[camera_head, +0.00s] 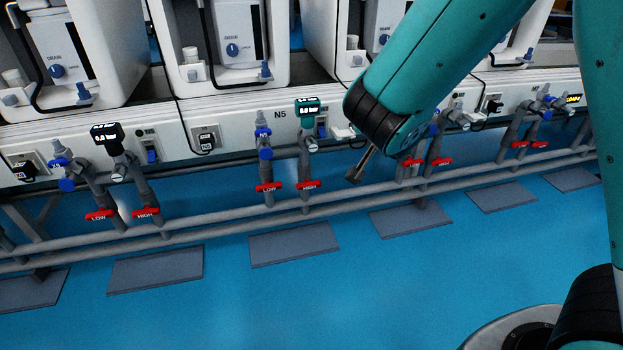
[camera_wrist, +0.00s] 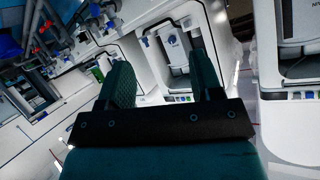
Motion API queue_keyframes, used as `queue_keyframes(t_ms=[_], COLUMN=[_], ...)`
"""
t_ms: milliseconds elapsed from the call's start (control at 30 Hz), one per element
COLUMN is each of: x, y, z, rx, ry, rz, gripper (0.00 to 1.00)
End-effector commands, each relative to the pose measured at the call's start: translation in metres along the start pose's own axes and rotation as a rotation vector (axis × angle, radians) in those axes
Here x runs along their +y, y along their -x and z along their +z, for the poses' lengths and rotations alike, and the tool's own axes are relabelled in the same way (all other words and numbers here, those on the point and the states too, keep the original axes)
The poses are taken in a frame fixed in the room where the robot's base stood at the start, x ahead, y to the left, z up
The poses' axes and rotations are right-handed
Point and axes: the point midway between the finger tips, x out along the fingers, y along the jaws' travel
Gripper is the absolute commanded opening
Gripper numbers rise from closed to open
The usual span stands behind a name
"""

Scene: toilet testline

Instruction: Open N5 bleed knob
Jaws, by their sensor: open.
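The N5 label (camera_head: 280,114) is on the white panel left of my arm in the head view. Beneath it, the left N5 pipe carries a blue knob (camera_head: 263,133) and another blue knob (camera_head: 265,153) just below. I cannot tell which is the bleed knob. The pipe's red LOW handle (camera_head: 267,187) and the neighbouring red HIGH handle (camera_head: 308,185) are lower down. A teal gauge (camera_head: 307,108) tops the right N5 pipe. In the wrist view my gripper (camera_wrist: 160,82) is open, with nothing between its fingers. My arm stands right of the N5 valves, apart from them.
Long grey pipes (camera_head: 220,218) run along the front of the line. Similar valve sets stand left and right, the right one partly behind my arm. White toilet units (camera_head: 183,40) stand behind. The blue floor (camera_head: 250,310) in front is clear apart from grey plates (camera_head: 295,243).

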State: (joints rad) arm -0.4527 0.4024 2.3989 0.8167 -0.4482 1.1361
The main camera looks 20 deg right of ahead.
Motion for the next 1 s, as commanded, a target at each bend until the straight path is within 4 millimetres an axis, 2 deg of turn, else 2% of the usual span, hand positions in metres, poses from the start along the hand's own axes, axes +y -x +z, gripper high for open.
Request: queue_keyframes(t_ms=[33, 200, 400, 500, 667, 833, 1000], x=[0.005, -0.005, -0.026, -0.035, -0.043, -0.050, -0.058], y=[-0.025, -0.064, -0.087, -0.092, -0.093, -0.097, -0.112], z=[0.036, 0.086, 0.142, 0.160, 0.171, 0.163, 0.155], rx=[0.051, 0.219, 0.316, 0.331, 0.337, 0.337, 0.337], ry=[0.001, 0.011, 0.052, 0.070, 0.087, 0.089, 0.089], rz=[-0.025, -0.161, -0.344, -0.409, -0.461, -0.465, -0.463], gripper=[0.59, 0.59, 0.59, 0.59, 0.59, 0.59, 0.59])
